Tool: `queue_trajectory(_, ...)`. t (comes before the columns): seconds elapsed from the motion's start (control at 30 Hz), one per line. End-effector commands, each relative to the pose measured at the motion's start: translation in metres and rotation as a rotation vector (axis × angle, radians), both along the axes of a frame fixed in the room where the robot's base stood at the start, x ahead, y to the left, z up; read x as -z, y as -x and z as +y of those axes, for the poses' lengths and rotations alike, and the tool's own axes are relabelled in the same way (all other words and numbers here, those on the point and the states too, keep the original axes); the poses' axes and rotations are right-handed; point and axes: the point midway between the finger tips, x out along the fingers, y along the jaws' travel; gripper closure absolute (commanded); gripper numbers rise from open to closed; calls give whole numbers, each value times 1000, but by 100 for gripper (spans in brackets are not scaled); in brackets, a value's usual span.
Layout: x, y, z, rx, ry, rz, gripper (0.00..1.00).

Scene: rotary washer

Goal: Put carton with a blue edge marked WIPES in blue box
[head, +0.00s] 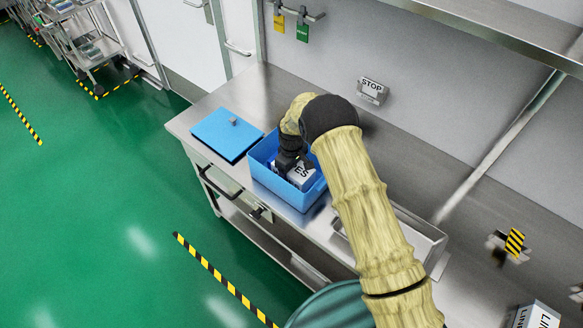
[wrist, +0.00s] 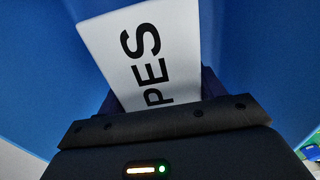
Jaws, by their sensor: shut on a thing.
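The white carton (head: 301,176) shows the black letters "ES" in the head view. In the wrist view the carton (wrist: 150,50) shows "PES" and fills the space beyond the jaws; its blue edge cannot be made out. My gripper (head: 291,162) is shut on the carton and points down inside the blue box (head: 288,196). It also shows in the wrist view (wrist: 160,108). Blue box walls surround the carton. Whether the carton touches the box floor is hidden.
A blue lid (head: 226,134) with a small knob lies on the steel bench (head: 200,112) left of the box. A steel basin (head: 425,238) is to the right, partly behind my arm.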

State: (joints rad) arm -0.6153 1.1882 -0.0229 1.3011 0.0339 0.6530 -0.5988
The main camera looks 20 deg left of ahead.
Motion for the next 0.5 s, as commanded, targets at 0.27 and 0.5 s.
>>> queue_trajectory(0.27, 2, 0, 0, 0, -1, 0, 68)
queue_trajectory(0.5, 3, 0, 0, 0, 0, 0, 10)
